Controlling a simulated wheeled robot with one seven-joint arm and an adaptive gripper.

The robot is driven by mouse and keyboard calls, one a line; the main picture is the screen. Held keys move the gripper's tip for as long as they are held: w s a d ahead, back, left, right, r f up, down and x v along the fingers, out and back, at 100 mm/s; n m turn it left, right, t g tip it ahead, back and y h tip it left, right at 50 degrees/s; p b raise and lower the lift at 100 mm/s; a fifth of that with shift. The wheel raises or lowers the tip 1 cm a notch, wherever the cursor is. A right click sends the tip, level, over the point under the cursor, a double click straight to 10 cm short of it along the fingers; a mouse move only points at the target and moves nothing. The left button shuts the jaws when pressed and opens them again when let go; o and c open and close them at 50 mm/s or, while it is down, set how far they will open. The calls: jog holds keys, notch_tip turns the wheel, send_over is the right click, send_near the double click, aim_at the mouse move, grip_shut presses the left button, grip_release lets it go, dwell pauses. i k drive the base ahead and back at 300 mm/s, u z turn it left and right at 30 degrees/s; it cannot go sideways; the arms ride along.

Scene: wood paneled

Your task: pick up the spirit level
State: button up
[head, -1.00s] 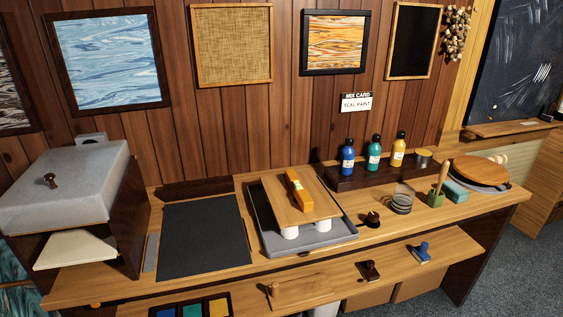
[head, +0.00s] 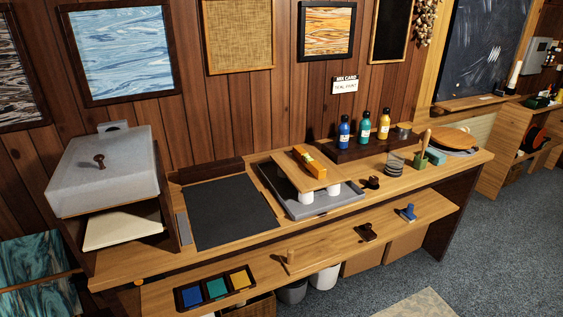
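The spirit level (head: 309,162) is a short yellow-orange bar. It lies on a wooden board (head: 284,168) that is propped on white cups (head: 306,196) over a grey tray (head: 330,205) on the workbench. Its whole top shows in the head view, and nothing touches it from above. My gripper is not in view.
Blue, teal and yellow bottles (head: 364,127) stand on a dark riser behind and right of the tray. A dark mat (head: 230,211) lies left of it. A lidded grey box (head: 105,175) stands at the left end. A lower shelf (head: 335,242) juts out in front.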

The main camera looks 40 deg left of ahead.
aim_at(313, 165)
jog(key=u, duration=1.5)
